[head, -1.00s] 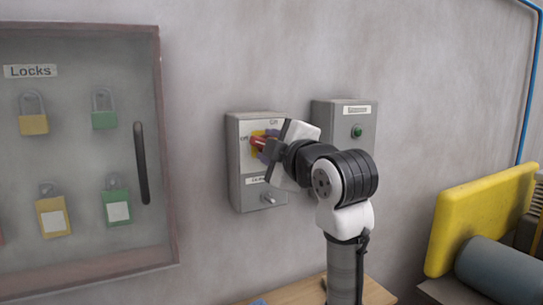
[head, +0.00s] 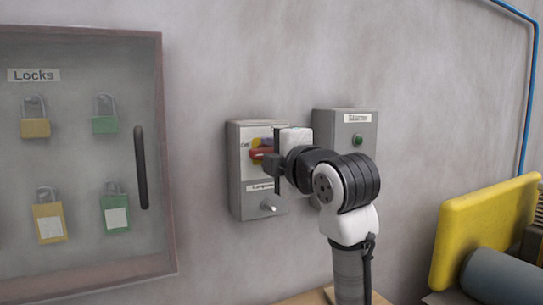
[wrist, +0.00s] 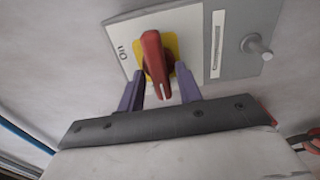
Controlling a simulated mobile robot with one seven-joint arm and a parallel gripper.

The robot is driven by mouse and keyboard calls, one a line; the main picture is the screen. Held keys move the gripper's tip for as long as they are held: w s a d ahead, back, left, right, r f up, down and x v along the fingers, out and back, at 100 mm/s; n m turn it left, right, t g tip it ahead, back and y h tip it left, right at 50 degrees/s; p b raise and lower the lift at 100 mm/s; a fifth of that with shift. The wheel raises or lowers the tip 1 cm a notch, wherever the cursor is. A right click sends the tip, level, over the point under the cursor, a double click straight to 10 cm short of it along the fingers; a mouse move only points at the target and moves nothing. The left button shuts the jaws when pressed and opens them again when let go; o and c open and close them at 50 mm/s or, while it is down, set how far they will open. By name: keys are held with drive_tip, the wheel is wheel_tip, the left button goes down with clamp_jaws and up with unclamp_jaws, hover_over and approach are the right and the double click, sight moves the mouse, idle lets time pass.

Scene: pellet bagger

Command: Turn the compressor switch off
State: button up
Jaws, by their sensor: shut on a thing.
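The compressor switch box (head: 236,190) is a grey box on the wall with a partly hidden label. Its red handle (head: 262,154) sits on a yellow plate and lies level in the head view, its left end at the "Off" marking. In the wrist view the red handle (wrist: 153,55) stands between the two purple fingers, and "On" shows on the plate at left. My gripper (wrist: 160,88) is shut on the handle; in the head view my gripper (head: 270,160) covers the right part of the dial.
A grey box labelled Starter (head: 358,118) with a green button is right of the switch box. A metal peg (head: 268,206) sticks out below the switch. A lock cabinet (head: 80,250) is at left. A yellow panel (head: 480,225) stands at lower right.

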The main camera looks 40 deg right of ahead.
drive_tip(key=o, duration=0.6)
drive_tip(key=shift+a, duration=0.1)
drive_tip(key=b+v, duration=0.3)
drive_tip(key=v, duration=1.1)
drive_tip(key=shift+f, duration=0.1)
